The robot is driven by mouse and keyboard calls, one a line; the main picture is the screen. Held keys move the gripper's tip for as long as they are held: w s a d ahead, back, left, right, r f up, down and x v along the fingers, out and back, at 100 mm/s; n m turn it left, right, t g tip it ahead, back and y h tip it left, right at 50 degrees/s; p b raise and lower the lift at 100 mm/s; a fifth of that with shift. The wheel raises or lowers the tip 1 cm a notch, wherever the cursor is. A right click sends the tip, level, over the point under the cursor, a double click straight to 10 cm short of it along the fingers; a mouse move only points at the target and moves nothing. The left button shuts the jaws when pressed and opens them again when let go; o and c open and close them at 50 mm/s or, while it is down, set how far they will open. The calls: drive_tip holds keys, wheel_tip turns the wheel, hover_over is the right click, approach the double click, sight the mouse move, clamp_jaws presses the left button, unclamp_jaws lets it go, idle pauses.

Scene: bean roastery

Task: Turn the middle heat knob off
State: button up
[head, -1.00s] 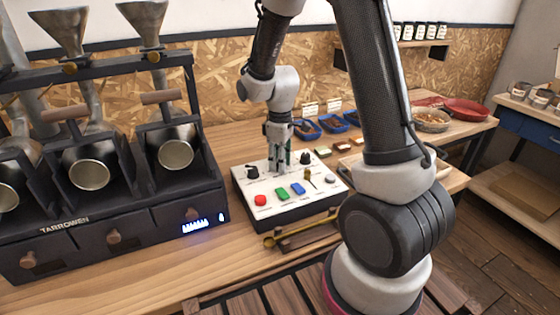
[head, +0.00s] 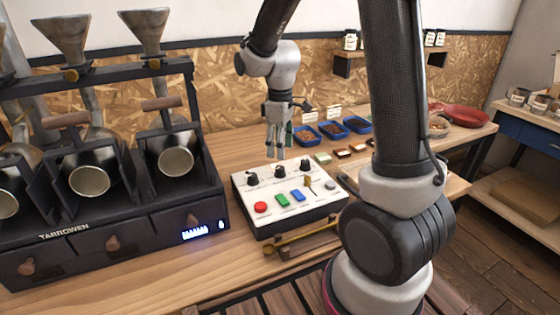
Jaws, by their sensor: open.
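The white control panel (head: 262,193) lies on the wooden bench with three black knobs along its back edge. The middle knob (head: 280,171) stands between the left knob (head: 252,180) and the right knob (head: 305,165). Its pointer is too small to read. My gripper (head: 276,152) points down, open and empty, just above and behind the middle knob. The fingers appear apart from the knob, which is uncovered in the head view.
A red button (head: 260,207), green and blue switches and a small upright lever (head: 309,185) share the panel. The dark roaster (head: 75,240) stands close on the left, with wooden knobs on its front. Blue trays (head: 331,130) sit behind right. A brass-coloured tool (head: 290,246) lies in front.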

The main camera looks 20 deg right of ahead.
wheel_tip(320, 180, up, 4)
drive_tip(key=shift+r, duration=0.1)
idle(0.5)
drive_tip(key=s+d+r+m+t, duration=0.2)
drive_tip(key=s+d+r+m, duration=0.1)
drive_tip(key=s, duration=0.8)
drive_tip(key=s+d+r+m+t, duration=0.2)
drive_tip(key=s+r+m, duration=0.4)
drive_tip(key=s, duration=0.5)
wheel_tip(320, 180, up, 2)
drive_tip(key=shift+d, duration=0.55)
